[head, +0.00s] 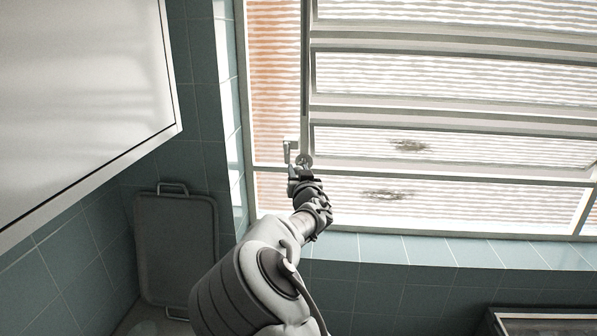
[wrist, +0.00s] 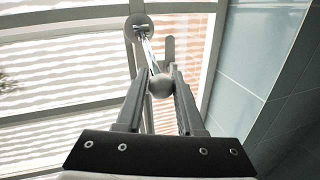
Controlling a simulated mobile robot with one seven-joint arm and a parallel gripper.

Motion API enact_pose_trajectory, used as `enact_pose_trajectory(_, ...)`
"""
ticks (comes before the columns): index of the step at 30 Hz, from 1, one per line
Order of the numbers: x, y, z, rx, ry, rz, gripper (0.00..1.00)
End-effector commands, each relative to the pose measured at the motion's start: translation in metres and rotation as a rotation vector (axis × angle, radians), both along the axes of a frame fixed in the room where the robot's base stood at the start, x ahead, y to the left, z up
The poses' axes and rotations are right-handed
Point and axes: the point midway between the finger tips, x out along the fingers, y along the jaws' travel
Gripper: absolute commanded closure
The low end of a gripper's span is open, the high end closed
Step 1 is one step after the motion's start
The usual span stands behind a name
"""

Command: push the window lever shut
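The window lever (wrist: 147,48) is a thin shiny metal rod with a round ball knob at its end. In the wrist view it runs from a round grey pivot disc (wrist: 138,27) down to the knob (wrist: 161,86). My gripper (wrist: 160,72) has one finger on each side of the knob, and both appear to touch it. In the head view the gripper (head: 299,178) is at the lower left of the window, just below the pivot disc (head: 304,160). The gripper and wrist hide most of the lever there.
The louvred window (head: 430,95) has several tilted panes with gaps between them. A small grey bracket (head: 288,151) is left of the disc. A white cabinet (head: 80,90) juts in at upper left. A grey tray (head: 177,245) leans on the tiled wall below it.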

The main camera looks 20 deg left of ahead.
Motion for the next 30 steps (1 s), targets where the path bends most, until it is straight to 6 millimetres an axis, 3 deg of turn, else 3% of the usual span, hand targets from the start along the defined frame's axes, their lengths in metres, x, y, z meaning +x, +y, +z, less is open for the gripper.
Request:
enact_pose_trajectory(1, -0.0002, 0.0001, 0.0001, 0.0, 0.0, 0.0, 0.88)
enact_pose_trajectory(3, -0.0002, 0.0001, 0.0001, 0.0, 0.0, 0.0, 1.0)
enact_pose_trajectory(30, -0.0005, 0.0007, 0.0001, 0.001, 0.0, 0.002, 1.0)
